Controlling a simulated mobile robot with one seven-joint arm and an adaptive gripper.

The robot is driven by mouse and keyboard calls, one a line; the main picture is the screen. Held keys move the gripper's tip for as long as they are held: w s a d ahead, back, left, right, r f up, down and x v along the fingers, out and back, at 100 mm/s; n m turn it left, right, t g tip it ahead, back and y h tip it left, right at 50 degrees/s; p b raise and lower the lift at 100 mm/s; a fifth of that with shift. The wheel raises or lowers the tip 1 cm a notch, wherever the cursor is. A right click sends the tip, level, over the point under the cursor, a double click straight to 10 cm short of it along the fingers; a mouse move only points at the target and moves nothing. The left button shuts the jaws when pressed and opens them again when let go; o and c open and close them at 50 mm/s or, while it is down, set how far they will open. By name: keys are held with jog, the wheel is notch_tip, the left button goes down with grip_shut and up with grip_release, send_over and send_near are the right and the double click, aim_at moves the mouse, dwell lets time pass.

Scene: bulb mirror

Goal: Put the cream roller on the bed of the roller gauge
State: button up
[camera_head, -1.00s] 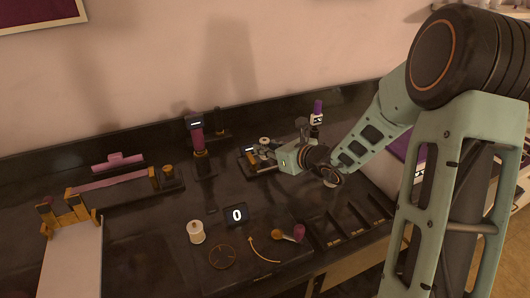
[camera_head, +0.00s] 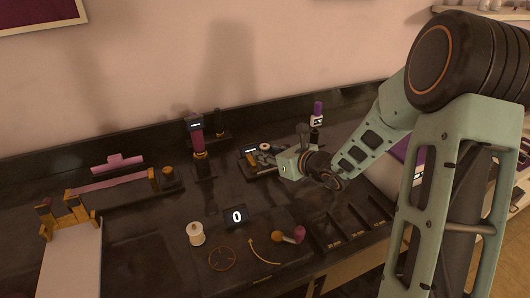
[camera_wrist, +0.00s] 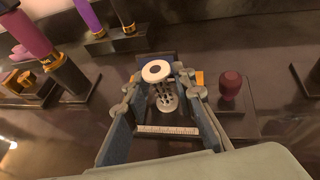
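The cream roller (camera_wrist: 157,72), a pale spool with a round flange and dark centre, stands between the fingers of my gripper (camera_wrist: 162,88) in the wrist view. In the head view the roller (camera_head: 265,147) shows as a small pale disc over the roller gauge (camera_head: 250,151), a low dark unit with a small lit display. My gripper (camera_head: 276,154) reaches it from the right. A pale ruled scale (camera_wrist: 168,130) lies below the roller. Whether the roller touches the bed cannot be told.
A purple post (camera_head: 197,142) stands left of the gauge. A purple-capped bottle (camera_head: 317,113) stands behind my gripper. In front are a pale spool (camera_head: 195,233), a display reading 0 (camera_head: 236,216) and a plum knob (camera_head: 298,234). Empty dark slots (camera_head: 345,228) lie at front right.

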jog(key=p+v, duration=0.1)
jog(key=v, duration=1)
jog(key=shift+s+d, duration=0.25)
jog(key=shift+s, duration=0.05)
